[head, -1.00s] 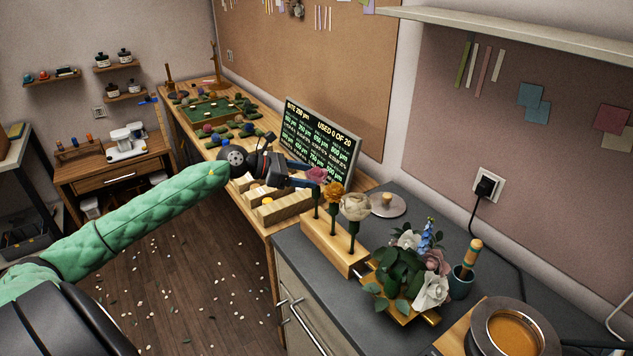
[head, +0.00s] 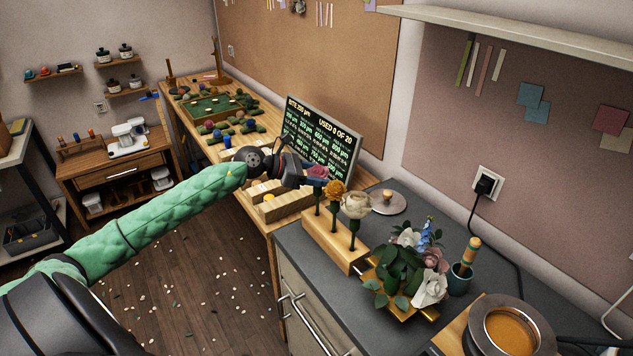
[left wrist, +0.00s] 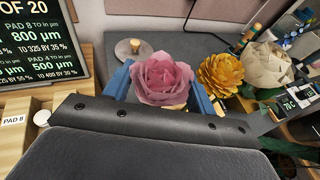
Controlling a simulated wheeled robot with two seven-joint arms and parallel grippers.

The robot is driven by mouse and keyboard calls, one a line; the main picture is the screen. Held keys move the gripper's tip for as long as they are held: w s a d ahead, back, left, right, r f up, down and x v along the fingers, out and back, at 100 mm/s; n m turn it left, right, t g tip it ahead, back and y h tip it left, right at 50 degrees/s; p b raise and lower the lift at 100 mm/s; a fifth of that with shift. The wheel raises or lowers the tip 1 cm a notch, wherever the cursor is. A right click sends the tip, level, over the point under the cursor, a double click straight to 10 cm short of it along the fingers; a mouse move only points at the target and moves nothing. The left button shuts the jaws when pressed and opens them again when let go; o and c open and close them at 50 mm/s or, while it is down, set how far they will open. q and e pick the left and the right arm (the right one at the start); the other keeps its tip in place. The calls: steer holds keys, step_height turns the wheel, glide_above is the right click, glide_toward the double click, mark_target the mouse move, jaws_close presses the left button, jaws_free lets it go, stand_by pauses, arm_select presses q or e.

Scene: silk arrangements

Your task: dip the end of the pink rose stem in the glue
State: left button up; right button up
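The pink rose (head: 317,171) stands upright in the wooden stem block (head: 334,246), at its far end. In the left wrist view the pink rose (left wrist: 162,79) fills the space between my two blue fingers. My left gripper (head: 314,177) is at the rose, its fingers apart, one on each side of the bloom; the left wrist view shows the gripper (left wrist: 160,92) the same way. The rose's stem is hidden there, and I see no grip on it. The glue (head: 507,331) is amber, in a round metal pot at the lower right. My right gripper is not in view.
A yellow flower (head: 334,190) and a cream flower (head: 356,204) stand beside the rose in the same block. A flower arrangement (head: 408,265) and a brush cup (head: 460,280) lie between block and glue. A sign (head: 321,137) stands close behind my gripper.

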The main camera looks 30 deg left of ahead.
arm_select(q)
steer(key=shift+c, duration=0.6)
steer(key=shift+r+p, duration=0.7)
steer(key=shift+r, duration=2.9)
